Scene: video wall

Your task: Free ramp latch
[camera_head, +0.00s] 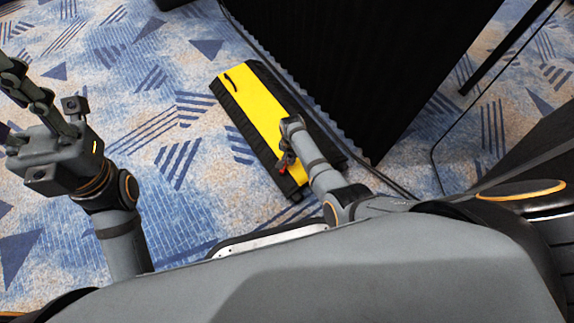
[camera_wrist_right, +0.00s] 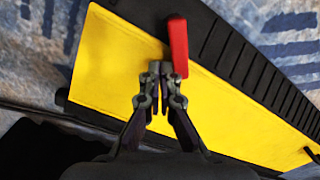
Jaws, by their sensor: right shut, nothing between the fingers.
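The ramp (camera_head: 255,115) is a long yellow cover with ribbed black edges, lying on the carpet. In the right wrist view the yellow panel (camera_wrist_right: 110,60) fills the middle. A red latch (camera_wrist_right: 178,47) stands at its border with the black edge. My right gripper (camera_wrist_right: 158,78) is shut and empty, its fingertips right beside the lower end of the red latch; I cannot tell whether they touch it. In the head view my right arm partly hides that end of the ramp. My left gripper (camera_head: 30,95) is away at the left, its fingertips unclear.
A small black piece (camera_head: 232,80) lies at the ramp's far end. A large black panel (camera_head: 370,60) stands right of the ramp, with cables (camera_head: 375,175) along its foot. Carpet (camera_head: 150,100) left of the ramp is free.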

